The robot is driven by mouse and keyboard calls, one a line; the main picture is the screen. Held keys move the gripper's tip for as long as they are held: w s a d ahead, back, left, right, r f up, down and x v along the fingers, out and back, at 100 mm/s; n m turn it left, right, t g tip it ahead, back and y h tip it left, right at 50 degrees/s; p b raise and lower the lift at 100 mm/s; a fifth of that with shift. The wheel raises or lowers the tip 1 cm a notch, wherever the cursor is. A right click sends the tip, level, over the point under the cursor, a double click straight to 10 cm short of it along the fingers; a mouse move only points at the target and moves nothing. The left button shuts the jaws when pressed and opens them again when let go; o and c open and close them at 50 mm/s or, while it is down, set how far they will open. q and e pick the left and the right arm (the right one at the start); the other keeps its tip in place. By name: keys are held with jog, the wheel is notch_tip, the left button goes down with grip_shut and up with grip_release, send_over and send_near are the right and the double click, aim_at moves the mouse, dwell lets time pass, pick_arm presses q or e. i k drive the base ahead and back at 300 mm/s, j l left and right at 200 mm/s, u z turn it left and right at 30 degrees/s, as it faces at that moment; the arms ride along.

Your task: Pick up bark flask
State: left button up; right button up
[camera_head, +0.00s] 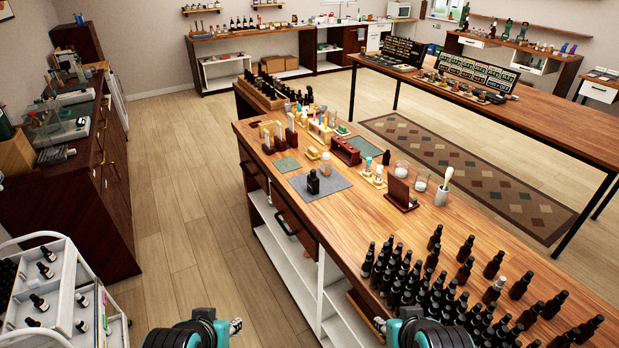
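No vessel is readable as the bark flask at this size, so I cannot tell which one it is. A dark dropper bottle (313,183) stands upright on a grey mat (336,187) on the wooden counter. Many dark dropper bottles (437,290) stand in rows at the counter's near right end. My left gripper (237,326) is low over the floor, left of the counter. My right gripper (380,324) is at the bottom, by the counter's near edge. Both are far from the mat; their fingers are too small to read.
Racks with vials (320,128), glass beakers (402,168), a dark red stand (400,192) and a mortar with pestle (443,188) crowd the counter. A white cart (60,290) stands at left. The floor (195,220) between cart and counter is clear.

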aim_at(312, 181)
jog(key=i+j+u, duration=0.15)
jog(key=u, duration=0.25)
jog(key=i+u, duration=0.2)
jog(key=u, duration=0.2)
jog(key=i+j, duration=0.1)
jog(key=i, duration=0.7)
jog(key=i+z, duration=0.2)
jog(key=z, duration=0.25)
jog(key=i+j+z, duration=0.15)
jog(key=z, duration=0.75)
jog(key=i+z, duration=0.1)
jog(key=z, duration=0.35)
jog(key=j+z, duration=0.1)
jog(key=z, duration=0.3)
jog(key=i+j+z, duration=0.1)
jog(key=z, duration=0.75)
